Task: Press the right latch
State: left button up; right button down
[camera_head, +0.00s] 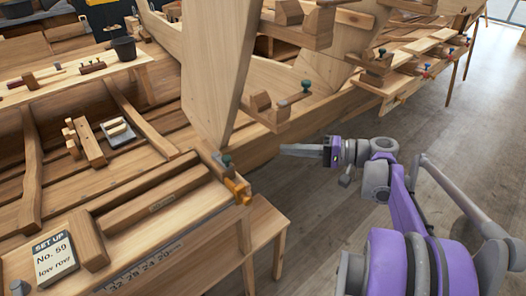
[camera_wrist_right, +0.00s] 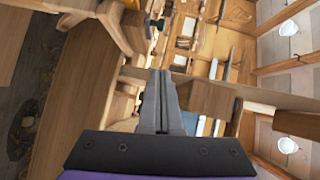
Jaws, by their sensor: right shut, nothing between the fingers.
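My right gripper (camera_head: 284,150) reaches in from the right, over the floor beside the wooden hull. Its grey fingers are shut and empty; they also show shut in the wrist view (camera_wrist_right: 160,78). A green-knobbed fitting with an orange clamp (camera_head: 238,188) sits on the bench corner, left of and below the fingertips, apart from them. Another green-knobbed wooden fitting (camera_head: 304,88) is on the hull plank, above and slightly right of the fingertips, also apart. I cannot tell for certain which part is the right latch. My left gripper is not in view.
A tall pale board (camera_head: 208,70) rises left of the gripper. A bench with a "SET UP No. 59" card (camera_head: 52,258) is at lower left. More clamps with blue and red knobs (camera_head: 424,72) line the far plank. Grey floor (camera_head: 330,205) is open below the gripper.

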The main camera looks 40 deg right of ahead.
jog(key=x, duration=0.4)
jog(key=s+a+x, duration=0.1)
jog(key=x, duration=0.3)
jog(key=s+a+p+x, duration=0.1)
jog(key=x, duration=0.3)
jog(key=shift+w+a+f, duration=0.1)
jog(key=shift+a+f, duration=0.1)
